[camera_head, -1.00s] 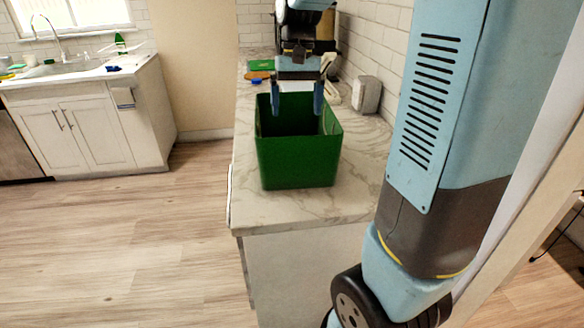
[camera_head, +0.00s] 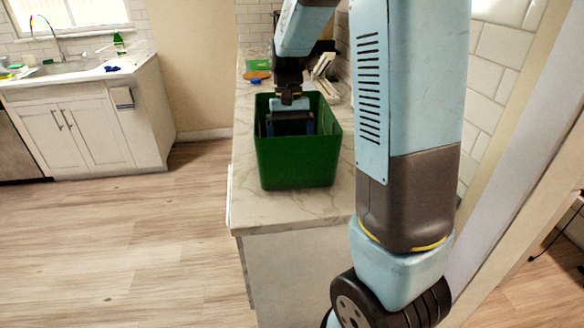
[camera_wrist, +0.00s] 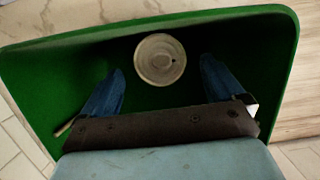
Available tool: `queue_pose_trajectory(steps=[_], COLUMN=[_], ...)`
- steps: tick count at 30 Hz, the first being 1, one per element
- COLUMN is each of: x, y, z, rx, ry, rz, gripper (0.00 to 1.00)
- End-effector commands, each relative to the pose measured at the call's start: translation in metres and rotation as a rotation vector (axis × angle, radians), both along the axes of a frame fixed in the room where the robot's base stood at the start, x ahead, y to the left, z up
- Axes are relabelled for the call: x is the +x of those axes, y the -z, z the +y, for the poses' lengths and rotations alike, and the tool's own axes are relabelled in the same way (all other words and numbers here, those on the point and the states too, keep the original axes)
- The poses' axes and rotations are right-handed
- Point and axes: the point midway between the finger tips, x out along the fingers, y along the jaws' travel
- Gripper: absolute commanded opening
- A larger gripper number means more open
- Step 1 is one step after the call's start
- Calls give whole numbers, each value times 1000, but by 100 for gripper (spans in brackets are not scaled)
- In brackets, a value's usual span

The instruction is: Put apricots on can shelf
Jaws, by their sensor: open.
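A round can (camera_wrist: 160,60) with a pale lid stands inside the green bin, seen from above in the wrist view. Its label is not visible, so I cannot tell whether it holds apricots. My gripper (camera_wrist: 163,84) is open, with its two blue fingers on either side of and a little short of the can; it does not touch it visibly. In the head view my gripper (camera_head: 290,124) is lowered into the bin, and the bin wall hides the fingertips and the can. No can shelf is recognisable in these frames.
The green bin (camera_head: 298,163) stands on a marble-topped counter (camera_head: 290,210), its walls close around my gripper. Small items, including a green board (camera_head: 258,65), lie farther back on the counter. A sink cabinet (camera_head: 85,130) stands at the left, with open wooden floor between.

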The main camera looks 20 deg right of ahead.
Motion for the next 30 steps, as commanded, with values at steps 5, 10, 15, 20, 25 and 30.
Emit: queue_pose_trajectory(steps=[5,10,15,20,25,30], x=[-3,-12,-18,-19,-19,-19], y=[8,28,47,52,52,52], z=[1,3,5,5,5,5], rx=[0,0,-1,0,0,0], ry=[0,-1,0,-1,0,0], rz=[1,1,2,-1,-2,-1], gripper=[95,95,95,95,95,79])
